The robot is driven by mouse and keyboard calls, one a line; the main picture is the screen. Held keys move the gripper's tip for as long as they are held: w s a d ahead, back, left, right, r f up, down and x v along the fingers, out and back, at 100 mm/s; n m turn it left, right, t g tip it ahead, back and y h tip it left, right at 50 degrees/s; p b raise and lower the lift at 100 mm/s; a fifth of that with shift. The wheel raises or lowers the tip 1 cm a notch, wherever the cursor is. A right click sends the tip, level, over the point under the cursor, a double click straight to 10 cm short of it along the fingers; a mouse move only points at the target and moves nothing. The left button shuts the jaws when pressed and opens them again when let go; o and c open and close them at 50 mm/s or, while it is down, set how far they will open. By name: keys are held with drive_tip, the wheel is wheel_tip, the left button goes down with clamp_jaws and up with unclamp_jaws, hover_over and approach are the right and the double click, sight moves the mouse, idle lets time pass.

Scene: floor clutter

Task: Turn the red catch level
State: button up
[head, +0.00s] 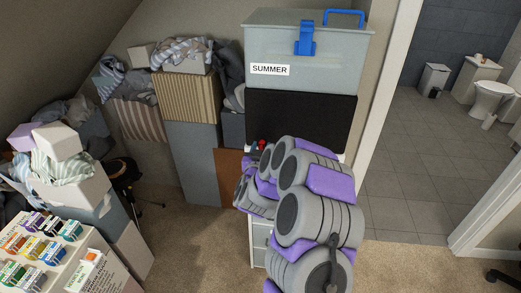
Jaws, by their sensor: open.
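A small red part (262,143), which looks like the red catch, shows just above my arm, below the dark box and by the left end of the cabinet's top. It is too small and too covered to tell its angle. My grey and purple arm rises in front of the cabinet and hides most of what is around the red part. The fingers of my gripper cannot be made out behind the arm's links, so any contact with the red part is hidden.
A grey bin labelled SUMMER (310,60) with a blue latch sits on the black box (300,118). A white drawer cabinet (258,240) stands below, mostly behind my arm. Boxes and clothes fill the left. Carpet (205,240) is clear at centre left. A doorway opens right.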

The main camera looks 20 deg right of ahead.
drive_tip(key=shift+d, duration=0.1)
drive_tip(key=shift+c, duration=0.5)
drive_tip(key=shift+a, duration=0.2)
drive_tip(key=c, duration=0.3)
clamp_jaws()
